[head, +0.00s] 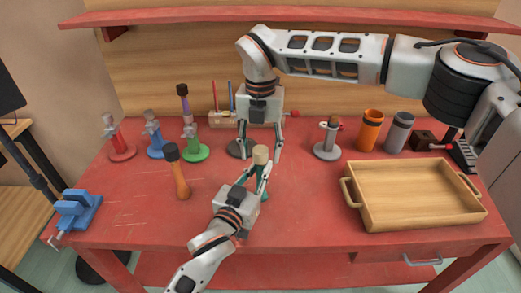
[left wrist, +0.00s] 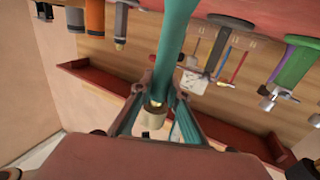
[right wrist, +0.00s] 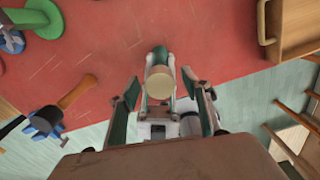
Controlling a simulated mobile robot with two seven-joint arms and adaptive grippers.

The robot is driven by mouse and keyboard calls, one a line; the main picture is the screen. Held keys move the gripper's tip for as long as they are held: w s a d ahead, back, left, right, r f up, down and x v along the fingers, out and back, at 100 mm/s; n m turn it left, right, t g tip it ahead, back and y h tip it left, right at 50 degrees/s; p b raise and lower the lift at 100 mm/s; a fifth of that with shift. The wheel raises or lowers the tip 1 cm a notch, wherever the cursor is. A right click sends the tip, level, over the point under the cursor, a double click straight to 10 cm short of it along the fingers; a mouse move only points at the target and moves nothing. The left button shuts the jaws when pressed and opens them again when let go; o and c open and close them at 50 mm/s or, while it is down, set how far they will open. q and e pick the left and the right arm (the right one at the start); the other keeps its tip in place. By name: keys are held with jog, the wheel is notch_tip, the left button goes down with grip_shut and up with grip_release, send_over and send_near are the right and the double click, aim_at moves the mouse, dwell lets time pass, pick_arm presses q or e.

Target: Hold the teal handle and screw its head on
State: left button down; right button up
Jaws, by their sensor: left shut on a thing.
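The teal handle (head: 264,188) stands upright over the front middle of the table, with a pale cream cylindrical head (head: 261,154) at its top end. My left gripper (head: 258,182) is shut on the handle, which also shows in the left wrist view (left wrist: 178,38). In that view a brass piece (left wrist: 153,104) shows between the handle and the cream head (left wrist: 151,121); how tightly they join I cannot tell. My right gripper (head: 261,158) points down from above, open, its fingers on either side of the head with gaps. The right wrist view shows the head's round top (right wrist: 159,83).
A wooden tray (head: 415,226) lies at the right. Red (head: 121,153), blue (head: 156,149) and green (head: 195,152) stands are at the back left. An orange handle with a dark head (head: 182,183) stands left of my grippers. A blue vise (head: 74,212) sits at the left edge.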

notch_tip(320, 180, up, 12)
dwell(0.7)
pick_arm(q)
jog(key=c, duration=1.9)
grip_release()
jog(key=shift+s, duration=0.1)
jog(key=v, duration=1.1)
jog(key=shift+s+a, duration=0.15)
jog(key=shift+s, duration=0.25)
